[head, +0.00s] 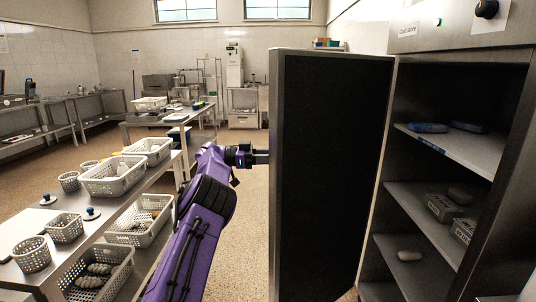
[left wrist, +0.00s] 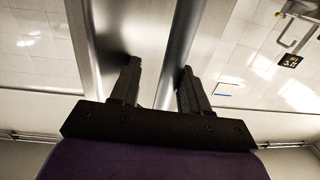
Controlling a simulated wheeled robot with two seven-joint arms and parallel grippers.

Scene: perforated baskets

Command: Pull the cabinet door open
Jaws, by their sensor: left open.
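The cabinet door (head: 325,170) stands swung wide open in the head view, its dark inner panel facing me and its metal frame around it. The cabinet (head: 405,215) is open to the right of it, with its shelves showing. My left gripper (head: 264,157) is at the door's left edge, partly hidden behind it. In the left wrist view, the two fingers of my left gripper (left wrist: 157,85) are apart, with grey metal surfaces of the door (left wrist: 150,35) between and beyond them. I cannot tell whether they touch it. My right gripper is not in view.
Blue packs (head: 428,128) and grey items lie on the cabinet shelves. At the left, a table (head: 45,215) holds several white perforated baskets (head: 112,178), with more below. Open floor (head: 245,200) lies between the table and the door.

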